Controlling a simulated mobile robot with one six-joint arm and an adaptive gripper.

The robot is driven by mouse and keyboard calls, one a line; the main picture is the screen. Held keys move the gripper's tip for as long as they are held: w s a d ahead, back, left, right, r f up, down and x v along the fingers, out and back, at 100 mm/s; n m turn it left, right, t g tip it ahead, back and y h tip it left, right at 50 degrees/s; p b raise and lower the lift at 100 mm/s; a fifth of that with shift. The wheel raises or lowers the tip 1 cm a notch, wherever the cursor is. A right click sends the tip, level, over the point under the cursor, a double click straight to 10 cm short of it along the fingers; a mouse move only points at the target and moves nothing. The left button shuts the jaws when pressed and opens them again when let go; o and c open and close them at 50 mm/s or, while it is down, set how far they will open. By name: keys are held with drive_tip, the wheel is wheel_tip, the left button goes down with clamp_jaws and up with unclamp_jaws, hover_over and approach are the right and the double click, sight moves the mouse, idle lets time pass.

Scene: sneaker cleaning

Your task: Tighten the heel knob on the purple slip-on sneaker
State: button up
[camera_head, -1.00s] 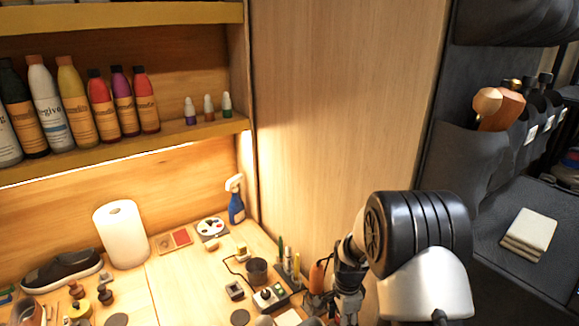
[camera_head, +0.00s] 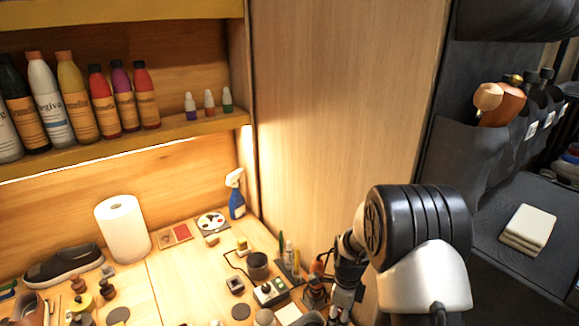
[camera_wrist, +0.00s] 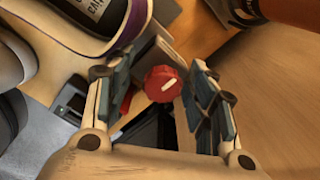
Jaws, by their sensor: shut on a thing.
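In the wrist view, the red heel knob (camera_wrist: 162,84) with a white pointer mark sits between the two fingers of my gripper (camera_wrist: 162,92). The gripper is shut on the knob, one finger on each side. The purple slip-on sneaker (camera_wrist: 132,22) shows at the upper left as a white sole edge with a purple stripe and a dark lettered panel. How the knob joins the sneaker is partly hidden by the fingers. In the head view, my arm reaches down at the lower right, and the sneaker and knob cannot be made out.
The wooden bench holds a dark sneaker (camera_head: 65,266), a paper towel roll (camera_head: 123,229), a blue spray bottle (camera_head: 236,195) and several small tools. A wooden wall (camera_head: 335,110) rises behind my arm. An orange cylinder (camera_wrist: 285,12) is close at the upper right in the wrist view.

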drive_tip(key=shift+w+r+m, duration=0.2)
drive_tip(key=shift+w+m, duration=0.1)
